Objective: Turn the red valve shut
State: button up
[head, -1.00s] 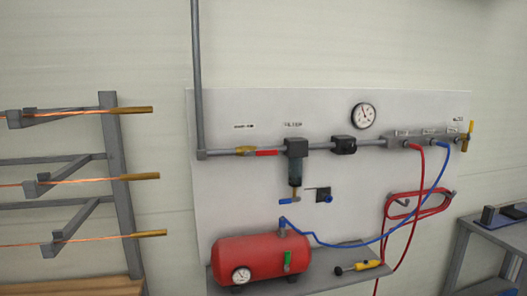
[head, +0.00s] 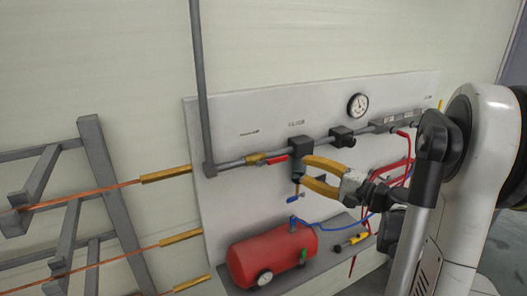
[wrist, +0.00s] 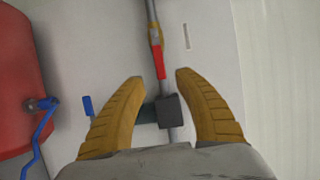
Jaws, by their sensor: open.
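The red valve has a brass body (head: 254,160) on the grey pipe and a red lever (head: 277,158) lying along the pipe, just left of the filter. In the wrist view the red lever (wrist: 159,62) lies just beyond the fingertips, with the brass body (wrist: 155,34) farther up. My gripper (head: 306,169) has yellow fingers, spread and empty, in front of the panel at the filter's right side. In the wrist view my gripper (wrist: 159,77) has the dark filter head between its fingers in the picture. I cannot tell the remaining gap to the panel.
The filter (head: 300,148) with its blue lever (head: 297,198) hangs beside the valve. Below are a red tank (head: 270,257) and a blue hose (head: 340,243). A vertical pipe (head: 198,90) rises at left, beside a rack (head: 100,170) with brass-tipped rods. A gauge (head: 358,105) sits above.

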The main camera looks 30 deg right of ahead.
aim_at(280, 160)
jog(key=x, duration=1)
jog(key=shift+a, duration=0.1)
grip_shut()
